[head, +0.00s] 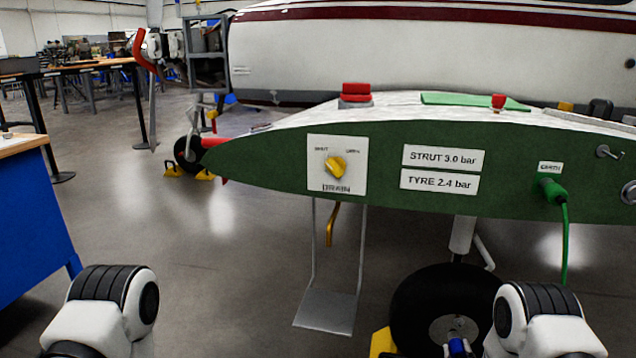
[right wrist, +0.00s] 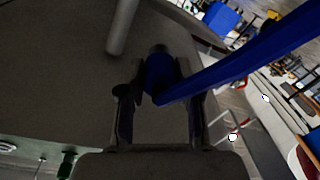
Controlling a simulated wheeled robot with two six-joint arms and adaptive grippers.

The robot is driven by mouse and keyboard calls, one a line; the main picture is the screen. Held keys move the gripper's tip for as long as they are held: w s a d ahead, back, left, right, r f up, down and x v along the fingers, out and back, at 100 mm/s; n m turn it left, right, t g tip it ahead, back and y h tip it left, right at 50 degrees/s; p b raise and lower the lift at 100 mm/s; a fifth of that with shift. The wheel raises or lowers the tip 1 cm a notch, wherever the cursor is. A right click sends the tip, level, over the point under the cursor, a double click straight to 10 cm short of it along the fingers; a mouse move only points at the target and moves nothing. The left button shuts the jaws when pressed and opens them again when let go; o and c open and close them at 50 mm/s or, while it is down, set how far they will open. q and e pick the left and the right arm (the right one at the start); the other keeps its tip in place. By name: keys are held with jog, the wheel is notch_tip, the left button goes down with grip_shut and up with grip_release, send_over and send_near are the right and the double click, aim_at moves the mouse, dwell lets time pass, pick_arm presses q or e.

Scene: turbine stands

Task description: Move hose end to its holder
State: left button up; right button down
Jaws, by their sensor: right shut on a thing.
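In the right wrist view my right gripper (right wrist: 160,70) is shut on the blue hose end (right wrist: 157,85), which sits between its two fingers. A thick blue hose (right wrist: 240,65) runs from it to the upper right. A small blue piece (head: 457,346) shows low in the head view, in front of the wheel; it looks like the same hose end. My right gripper itself is mostly below the head view's edge. Only a link of my left arm shows at lower left; its gripper is out of frame. I cannot make out a holder for the hose end.
A green wing edge (head: 250,160) crosses the head view, with a yellow drain knob (head: 336,167) and a green earth plug (head: 550,190). Below are a black wheel (head: 420,300), a yellow chock (head: 381,342) and a hanging metal step (head: 325,311). A blue bench (head: 35,225) stands left; floor between is clear.

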jog(key=s+a+r+y+p, duration=0.1)
jog(key=a+r+p, duration=0.3)
jog(key=r+p, duration=0.5)
jog(key=s+a+r+n+y+p, duration=0.1)
jog(key=s+a+r+p, duration=0.3)
jog(key=r+p, duration=0.6)
jog(key=s+a+r+n+p, duration=0.1)
jog(key=a+r+p, duration=0.3)
jog(key=r, duration=1.8)
jog(key=s+p, duration=0.1)
jog(key=p, duration=0.4)
jog(key=shift+s+a+y+p, duration=0.3)
jog(key=shift+y+p, duration=0.05)
jog(key=shift+y, duration=0.05)
jog(key=shift+w, duration=0.1)
